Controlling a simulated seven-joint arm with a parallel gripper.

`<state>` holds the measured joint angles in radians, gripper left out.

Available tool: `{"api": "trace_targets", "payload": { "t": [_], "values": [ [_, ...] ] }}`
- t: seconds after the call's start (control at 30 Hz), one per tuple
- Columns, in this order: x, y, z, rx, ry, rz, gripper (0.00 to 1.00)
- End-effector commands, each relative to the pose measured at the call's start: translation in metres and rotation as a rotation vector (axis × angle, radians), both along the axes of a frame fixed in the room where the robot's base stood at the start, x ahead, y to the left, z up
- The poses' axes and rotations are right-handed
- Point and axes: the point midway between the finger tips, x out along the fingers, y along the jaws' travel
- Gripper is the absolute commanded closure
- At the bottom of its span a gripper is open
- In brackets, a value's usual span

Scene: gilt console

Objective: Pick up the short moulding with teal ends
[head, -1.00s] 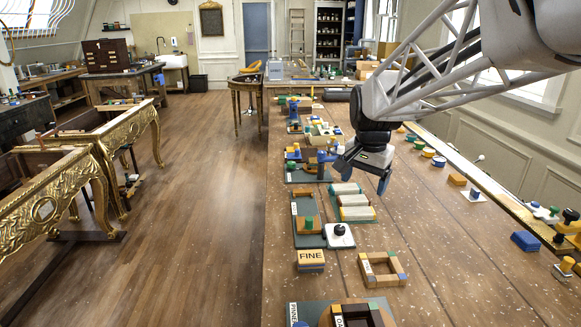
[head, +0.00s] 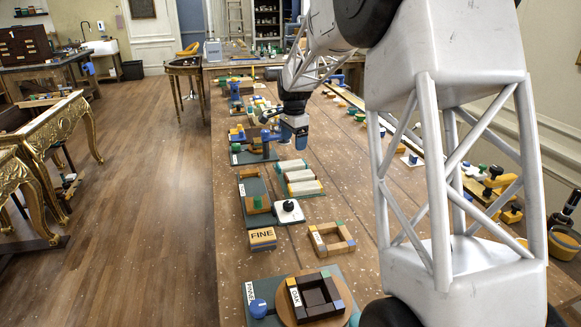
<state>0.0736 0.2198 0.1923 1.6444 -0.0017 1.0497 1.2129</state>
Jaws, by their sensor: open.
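Several short pale mouldings lie side by side across the bench in the head view, with teal or green at their ends. The farthest moulding (head: 291,165) shows teal-green at its ends. The nearest moulding (head: 305,188) also has a greenish edge beside it. At this size I cannot tell which one is the short moulding with teal ends. My gripper (head: 285,143) is open and points down, just beyond the farthest moulding in the picture. Its dark, blue-tipped fingers hold nothing that I can see. I cannot tell its exact height above the bench.
A grey tray (head: 247,186) and a white block with a black knob (head: 288,210) lie nearby. Closer are a FINE block (head: 263,238), a wooden frame (head: 331,240) and a dark OAK frame (head: 317,295). Bare bench lies right of the mouldings. My arm covers much of the right side.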

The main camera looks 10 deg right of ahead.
Motion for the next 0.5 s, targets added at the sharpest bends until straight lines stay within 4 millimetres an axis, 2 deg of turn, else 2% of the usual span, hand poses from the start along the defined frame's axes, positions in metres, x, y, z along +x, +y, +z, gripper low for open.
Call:
{"api": "trace_targets", "payload": {
  "t": [0.03, 0.2, 0.33, 0.5],
  "values": [
    [0.013, -0.002, -0.009, 0.001, 0.006, -0.028, 0.17],
    [0.050, -0.009, -0.033, 0.006, 0.020, -0.124, 0.17],
    [0.071, -0.014, -0.049, 0.007, 0.029, -0.180, 0.17],
    [0.085, -0.017, -0.059, 0.008, 0.034, -0.222, 0.17]
  ]
}}
